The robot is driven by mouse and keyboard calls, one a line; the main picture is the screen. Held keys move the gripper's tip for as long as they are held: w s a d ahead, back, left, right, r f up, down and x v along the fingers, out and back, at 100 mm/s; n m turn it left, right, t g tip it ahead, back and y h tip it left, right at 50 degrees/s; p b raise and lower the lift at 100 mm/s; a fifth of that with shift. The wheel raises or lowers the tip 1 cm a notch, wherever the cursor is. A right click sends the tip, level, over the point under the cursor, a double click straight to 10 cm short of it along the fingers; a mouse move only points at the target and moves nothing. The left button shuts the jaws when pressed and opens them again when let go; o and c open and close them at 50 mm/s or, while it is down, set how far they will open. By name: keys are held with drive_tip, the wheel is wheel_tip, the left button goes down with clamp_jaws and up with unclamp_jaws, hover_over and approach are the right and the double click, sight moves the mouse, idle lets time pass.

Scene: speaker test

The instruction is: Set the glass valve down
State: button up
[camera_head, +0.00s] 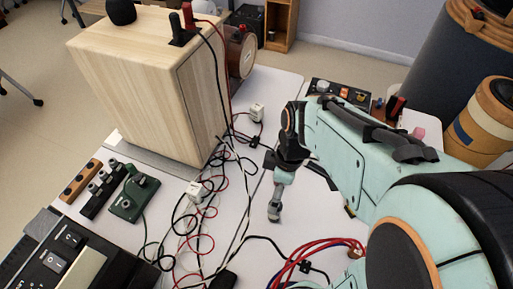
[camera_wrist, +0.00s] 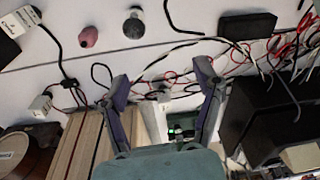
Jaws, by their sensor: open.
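A small rounded grey, shiny piece with a pale end, which looks like the glass valve (camera_wrist: 133,22), rests on the white table near the top of the wrist view. It stands clear of my gripper. In the head view I cannot make it out; my arm covers that part of the table. My gripper (camera_wrist: 163,78) is open, its two dark fingers spread wide with nothing held between them. In the head view my gripper (camera_head: 272,188) points down over the middle of the table, right of the wooden speaker box.
The wooden speaker box (camera_head: 150,85) stands at left. Tangled red, black and white cables (camera_head: 205,215) and white plugs (camera_wrist: 40,103) cover the middle. A pink knob-like piece (camera_wrist: 88,37) lies beside the valve. A black block (camera_wrist: 248,26) is at right. Bare table surrounds the valve.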

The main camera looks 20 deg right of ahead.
drive_tip(key=s+a+r+m, duration=0.4)
drive_tip(key=s+a+m, duration=0.2)
drive_tip(key=s+m, duration=0.3)
drive_tip(key=shift+a+r+h, duration=0.3)
drive_tip(key=shift+a, duration=0.1)
